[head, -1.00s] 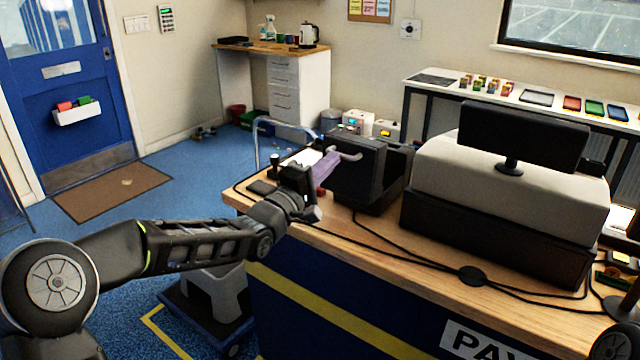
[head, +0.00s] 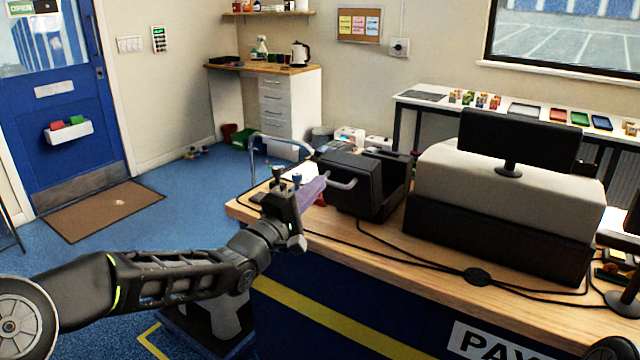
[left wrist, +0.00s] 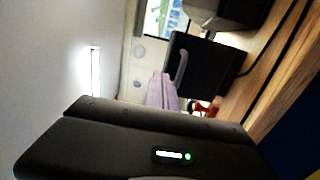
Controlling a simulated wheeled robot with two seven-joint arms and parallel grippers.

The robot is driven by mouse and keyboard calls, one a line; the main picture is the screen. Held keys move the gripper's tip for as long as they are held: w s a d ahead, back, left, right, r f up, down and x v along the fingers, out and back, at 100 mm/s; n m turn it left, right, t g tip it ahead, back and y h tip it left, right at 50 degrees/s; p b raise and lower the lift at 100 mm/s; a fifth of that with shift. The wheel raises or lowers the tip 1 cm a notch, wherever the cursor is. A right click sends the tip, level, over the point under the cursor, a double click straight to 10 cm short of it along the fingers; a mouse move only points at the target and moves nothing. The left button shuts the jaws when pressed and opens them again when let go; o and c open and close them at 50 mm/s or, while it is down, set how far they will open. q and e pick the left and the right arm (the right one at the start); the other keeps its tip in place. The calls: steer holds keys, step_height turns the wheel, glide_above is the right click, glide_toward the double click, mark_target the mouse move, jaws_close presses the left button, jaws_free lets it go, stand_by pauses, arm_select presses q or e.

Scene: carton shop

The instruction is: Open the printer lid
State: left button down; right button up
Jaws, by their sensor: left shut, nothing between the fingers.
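The black printer (head: 385,205) stands at the counter's left end. Its lid (head: 350,165) carries a grey bar handle (head: 343,184) on the side facing my left gripper. A dark recess shows behind the lid; how far the lid stands open is hard to tell. My left gripper (head: 322,181), with lilac fingers, is shut and empty just left of the handle. In the left wrist view the shut fingers (left wrist: 160,78) point toward the printer (left wrist: 205,65), and the handle (left wrist: 182,68) lies just right of their tips. Contact is unclear. My right gripper is out of view.
A grey metal hoop (head: 280,140) rises beyond the left gripper. Right of the printer stand a covered black and beige unit (head: 500,210) and a monitor (head: 520,140). Cables and a round black puck (head: 476,277) lie on the wooden counter (head: 430,285).

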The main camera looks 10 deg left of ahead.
arm_select(q)
steer(key=r+v, duration=0.1)
steer(key=v, duration=0.5)
steer(key=shift+s+a+f, duration=0.15)
steer(key=shift+a, duration=0.05)
